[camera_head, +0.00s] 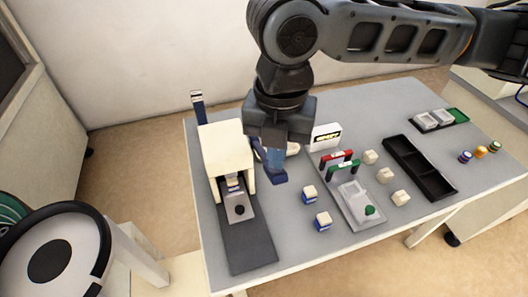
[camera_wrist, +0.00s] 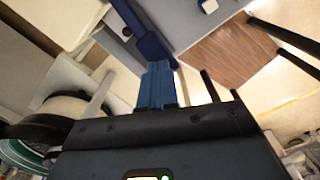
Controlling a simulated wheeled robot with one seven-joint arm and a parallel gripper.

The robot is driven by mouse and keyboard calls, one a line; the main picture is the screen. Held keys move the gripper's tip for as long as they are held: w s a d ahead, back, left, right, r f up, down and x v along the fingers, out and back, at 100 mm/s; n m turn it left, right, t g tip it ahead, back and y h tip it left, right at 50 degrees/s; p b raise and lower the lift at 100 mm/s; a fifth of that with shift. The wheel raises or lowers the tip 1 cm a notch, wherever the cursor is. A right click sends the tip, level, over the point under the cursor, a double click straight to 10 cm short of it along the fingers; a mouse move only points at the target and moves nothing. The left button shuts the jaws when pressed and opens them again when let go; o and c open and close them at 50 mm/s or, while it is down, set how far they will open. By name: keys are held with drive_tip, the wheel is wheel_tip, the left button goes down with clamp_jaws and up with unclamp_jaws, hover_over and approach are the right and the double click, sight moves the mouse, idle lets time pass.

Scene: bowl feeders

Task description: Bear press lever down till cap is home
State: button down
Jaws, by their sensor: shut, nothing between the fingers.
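The cream press (camera_head: 226,150) stands at the left of the table. A small white and blue piece (camera_head: 233,184) sits in its front opening; I cannot tell how far its cap is seated. A dark blue bar, seemingly the press lever (camera_head: 275,178), lies beside the press's right side, and it also shows in the wrist view (camera_wrist: 146,36). My gripper (camera_head: 275,160) is shut and empty, with its blue fingers pointing down at the bar. In the wrist view the fingertips (camera_wrist: 158,66) are at or very near the bar's end; contact is unclear.
White and blue blocks (camera_head: 323,221) stand right of the press. A grey tray (camera_head: 350,198), red and green frames (camera_head: 336,159), cream blocks (camera_head: 385,175) and a black tray (camera_head: 437,186) lie farther right. A dark mat (camera_head: 247,245) lies before the press.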

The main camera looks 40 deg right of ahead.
drive_tip(key=shift+f+b, duration=1.25)
drive_tip(key=shift+f, duration=0.75)
drive_tip(key=shift+s+a+f+b, duration=0.1)
drive_tip(key=shift+s+f+b, duration=0.15)
drive_tip(key=shift+f+b, duration=0.5)
drive_tip(key=shift+s+a+f+b, duration=0.1)
drive_tip(key=shift+s+f+b, duration=0.15)
drive_tip(key=shift+f+b, duration=0.45)
drive_tip(key=shift+f, duration=0.25)
drive_tip(key=shift+s+f+b, duration=0.2)
drive_tip(key=shift+f+b, duration=0.8)
drive_tip(key=shift+f, duration=0.6)
drive_tip(key=shift+f+b, duration=0.45)
drive_tip(key=shift+f, duration=0.3)
drive_tip(key=shift+r, duration=0.15)
drive_tip(key=shift+r+p, duration=5.75)
drive_tip(key=shift+r, duration=1.3)
